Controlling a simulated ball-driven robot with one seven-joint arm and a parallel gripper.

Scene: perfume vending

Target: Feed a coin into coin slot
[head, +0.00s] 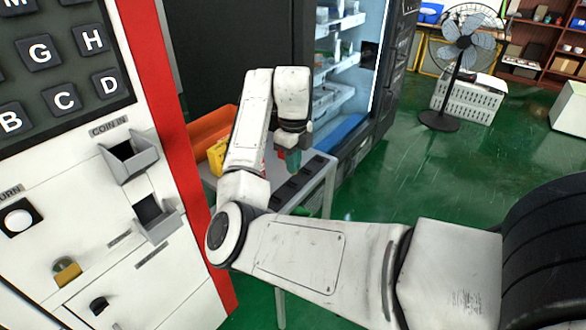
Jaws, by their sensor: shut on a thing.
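The coin slot (131,157) is a grey open-topped box under a "COIN IN" label on the white and red machine at the left. My gripper (293,160) points down over the small grey table, right of the machine and well apart from the coin slot. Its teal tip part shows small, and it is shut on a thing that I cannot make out. No coin can be made out in this view.
A second grey box (156,218) sits below the slot. The table (318,182) carries a dark tray (298,184), a yellow item (218,157) and an orange bin (213,138). A lit display case (340,75) stands behind. Green floor is free toward the fan (467,60).

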